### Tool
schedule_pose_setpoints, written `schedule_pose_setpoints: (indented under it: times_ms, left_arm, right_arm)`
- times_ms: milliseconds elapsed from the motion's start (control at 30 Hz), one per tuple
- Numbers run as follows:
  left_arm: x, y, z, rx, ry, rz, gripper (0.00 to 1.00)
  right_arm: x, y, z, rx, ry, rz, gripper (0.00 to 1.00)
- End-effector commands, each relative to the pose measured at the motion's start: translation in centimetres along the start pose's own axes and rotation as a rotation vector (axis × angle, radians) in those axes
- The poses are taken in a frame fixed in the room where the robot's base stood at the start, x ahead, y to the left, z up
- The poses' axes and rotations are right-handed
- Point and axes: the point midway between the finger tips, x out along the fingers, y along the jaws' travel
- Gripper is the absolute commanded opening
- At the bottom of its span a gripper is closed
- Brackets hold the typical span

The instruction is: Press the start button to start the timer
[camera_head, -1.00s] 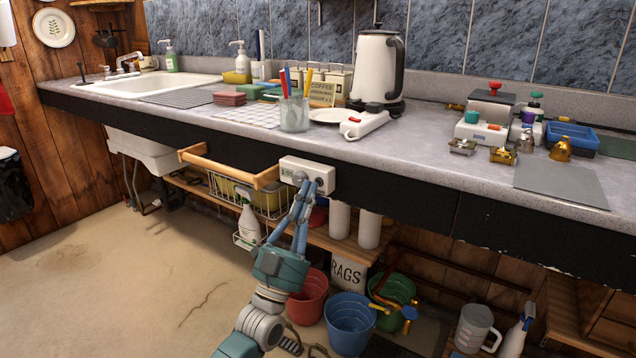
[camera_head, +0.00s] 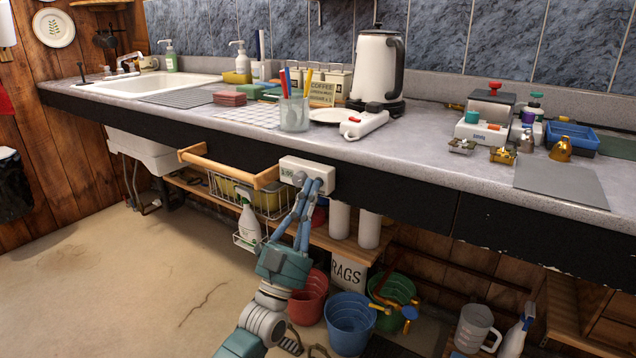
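The timer is a small white box (camera_head: 289,165) on the black front face of the counter. A small dark display shows at its left end; its digits are too small to read surely. My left gripper (camera_head: 309,182) reaches up from below, with its fingertips at the front of the timer. The two blue-grey fingers lie close together with nothing seen between them. The fingertips cover part of the timer's face, so the start button is hidden or cannot be made out. I cannot tell whether the tips touch it. My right gripper is not in view.
A wooden rail (camera_head: 228,170) and a wire basket (camera_head: 262,204) with a spray bottle (camera_head: 247,218) are left of my gripper. Red (camera_head: 310,298) and blue (camera_head: 350,322) buckets stand below. The counter (camera_head: 430,150) overhangs. The floor at left is mostly open.

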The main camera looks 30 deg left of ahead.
Motion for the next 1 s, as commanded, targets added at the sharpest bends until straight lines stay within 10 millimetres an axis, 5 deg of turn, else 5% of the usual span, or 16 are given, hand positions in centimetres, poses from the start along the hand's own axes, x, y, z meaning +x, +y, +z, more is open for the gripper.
schedule_pose_setpoints:
  times_ms: [1000]
  left_arm:
    - [0.19, 0.08, 0.07, 0.001, 0.0, 0.0, 0.0]
  right_arm:
    - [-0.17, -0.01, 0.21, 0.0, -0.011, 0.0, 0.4]
